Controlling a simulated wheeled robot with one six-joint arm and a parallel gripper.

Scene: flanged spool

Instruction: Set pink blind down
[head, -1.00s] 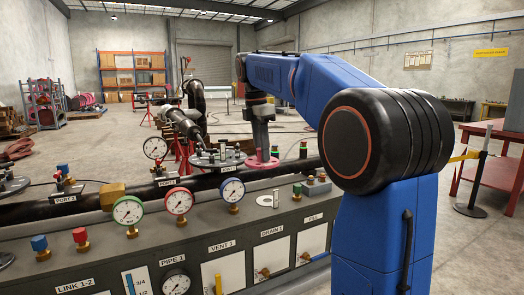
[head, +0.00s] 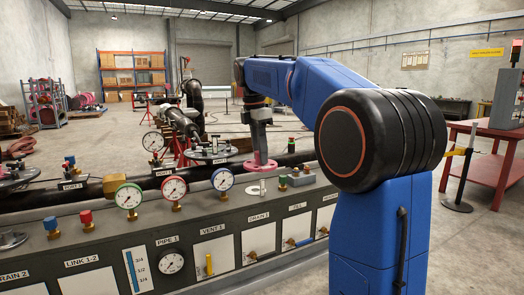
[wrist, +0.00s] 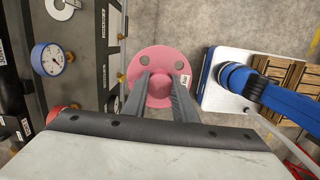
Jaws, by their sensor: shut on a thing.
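The pink blind (wrist: 160,58) is a round pink disc with holes, a small white tag and a raised pink middle, in the wrist view. My gripper (wrist: 158,80) is shut on that raised middle, with a finger on each side. In the head view the blind (head: 260,166) hangs level under my gripper (head: 260,155), near the back edge of the grey gauge panel. Its underside is hidden, and I cannot tell whether it touches anything below.
The grey panel (head: 110,245) carries several gauges, including a blue-rimmed one (head: 222,179). A flanged fitting with upright studs (head: 212,152) stands left of the blind. A white ring (head: 256,191) lies on the panel top. A red table (head: 490,165) is at right.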

